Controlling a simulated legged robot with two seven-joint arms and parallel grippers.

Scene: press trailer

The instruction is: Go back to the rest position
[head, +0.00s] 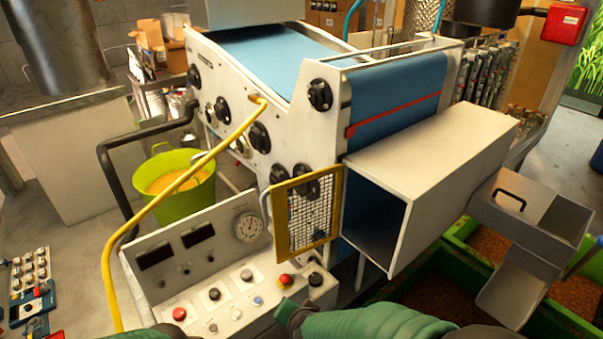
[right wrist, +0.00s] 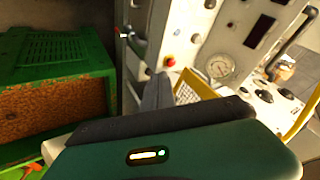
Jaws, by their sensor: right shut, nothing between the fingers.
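My right gripper (head: 286,308) is low in the head view, over the front edge of the white control panel (head: 230,292), with its green arm coming in from the bottom right. In the right wrist view its dark fingers (right wrist: 159,88) are together with nothing between them. I cannot tell whether it touches the panel. The red and yellow emergency button (head: 286,280) is close to the fingertips. A bit of dark green, likely my left arm, shows at the bottom edge; my left gripper is out of view.
The press has a yellow-framed mesh guard (head: 307,214), a yellow rail (head: 150,205) and a grey chute (head: 430,180) near my right arm. Green crates (head: 462,262) with brown granules stand at right. A lime bucket (head: 172,190) stands behind the rail.

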